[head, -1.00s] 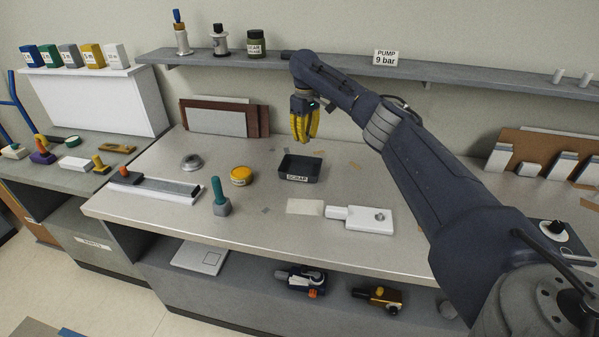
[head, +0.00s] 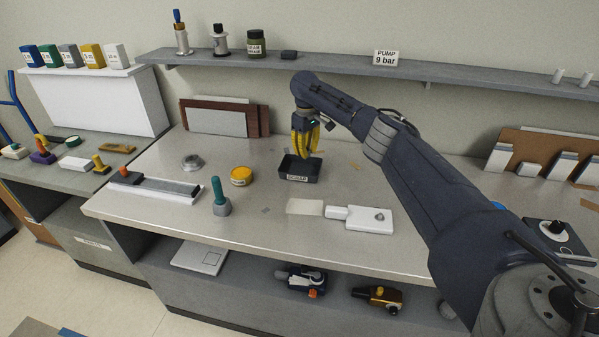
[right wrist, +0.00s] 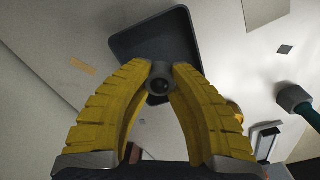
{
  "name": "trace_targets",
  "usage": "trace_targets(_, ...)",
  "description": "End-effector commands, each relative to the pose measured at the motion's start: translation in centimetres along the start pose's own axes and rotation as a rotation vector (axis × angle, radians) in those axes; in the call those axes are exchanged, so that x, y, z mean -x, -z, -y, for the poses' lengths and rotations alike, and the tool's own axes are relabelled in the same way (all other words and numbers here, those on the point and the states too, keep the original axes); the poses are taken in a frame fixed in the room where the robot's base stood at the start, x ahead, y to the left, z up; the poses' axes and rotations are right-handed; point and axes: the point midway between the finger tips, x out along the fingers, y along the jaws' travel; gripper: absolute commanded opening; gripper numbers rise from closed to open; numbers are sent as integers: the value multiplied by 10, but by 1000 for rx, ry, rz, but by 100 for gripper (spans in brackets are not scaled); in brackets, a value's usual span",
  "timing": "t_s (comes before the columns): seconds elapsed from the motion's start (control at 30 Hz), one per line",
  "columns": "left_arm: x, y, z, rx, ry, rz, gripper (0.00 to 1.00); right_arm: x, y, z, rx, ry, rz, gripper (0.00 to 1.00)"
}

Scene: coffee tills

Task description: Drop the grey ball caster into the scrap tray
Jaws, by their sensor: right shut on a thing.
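The scrap tray (head: 287,171) is a dark, shallow box with a SCRAP label on its front, standing mid-bench in the head view. It also shows in the right wrist view (right wrist: 185,30), beyond the fingertips. My right gripper (head: 305,155) has yellow fingers pointing down over the tray's back right part. In the right wrist view my right gripper (right wrist: 160,75) is shut on the grey ball caster (right wrist: 158,86), a small grey ring with a dark ball at its centre. The caster is hidden in the head view. My left gripper is not in view.
A yellow tin (head: 241,177) and a teal-handled tool (head: 219,197) stand left of the tray. A wall shelf (head: 350,68) runs behind my arm. The bench just in front of the tray is mostly clear.

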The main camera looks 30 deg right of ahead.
Motion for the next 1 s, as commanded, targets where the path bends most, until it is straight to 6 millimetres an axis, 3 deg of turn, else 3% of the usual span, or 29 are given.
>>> trace_targets(0.17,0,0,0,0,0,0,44,0,0,0,0,0,0,0)
trace_targets(0.2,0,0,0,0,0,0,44,0,0,0,0,0,0,24)
trace_targets(0.4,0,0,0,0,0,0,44,0,0,0,0,0,0,44)
trace_targets(0.73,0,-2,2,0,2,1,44,5,0,0,0,0,-1,44)
trace_targets(1.0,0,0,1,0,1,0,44,45,1,0,1,1,-4,44)
